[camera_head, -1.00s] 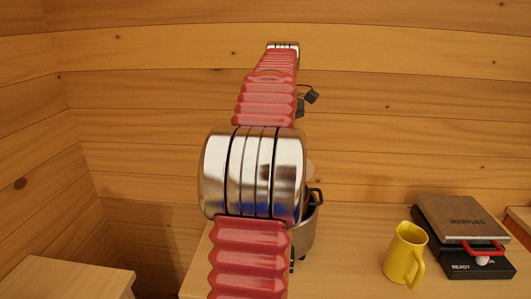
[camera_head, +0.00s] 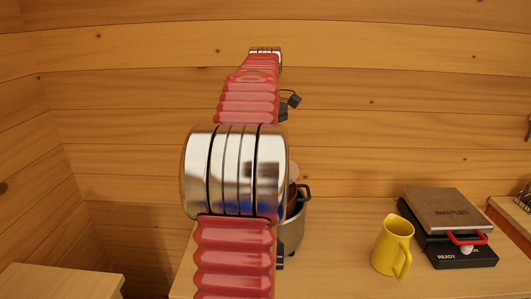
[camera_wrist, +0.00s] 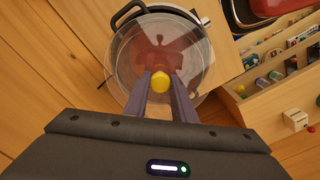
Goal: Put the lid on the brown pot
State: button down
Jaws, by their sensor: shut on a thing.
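My gripper (camera_wrist: 160,88) is shut on the yellow knob of the clear glass lid (camera_wrist: 125,50) in the wrist view. The lid is held over the pot (camera_wrist: 207,88), whose rim and inside show through and around the glass. The two circles do not line up exactly; I cannot tell whether they touch. A black side handle (camera_wrist: 128,13) shows at the pot's rim. In the head view the pot (camera_head: 292,232) looks metallic grey-brown, stands on the table and is partly hidden by my red and chrome arm. The gripper is mostly hidden there.
On the table (camera_head: 330,250) right of the pot stand a yellow pitcher (camera_head: 393,248) and a waffle maker (camera_head: 448,225). A wooden holder (camera_wrist: 262,95) with several small items lies right in the wrist view. Another wooden surface (camera_head: 60,283) is at left. Log walls stand behind.

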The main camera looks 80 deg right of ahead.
jog(key=shift+f, duration=2.55)
jog(key=shift+f, duration=0.25)
jog(key=c, duration=1.4)
grip_release()
jog(key=shift+o, duration=0.2)
jog(key=o, duration=0.4)
jog(key=shift+o, duration=0.2)
jog(key=shift+r, duration=3.45)
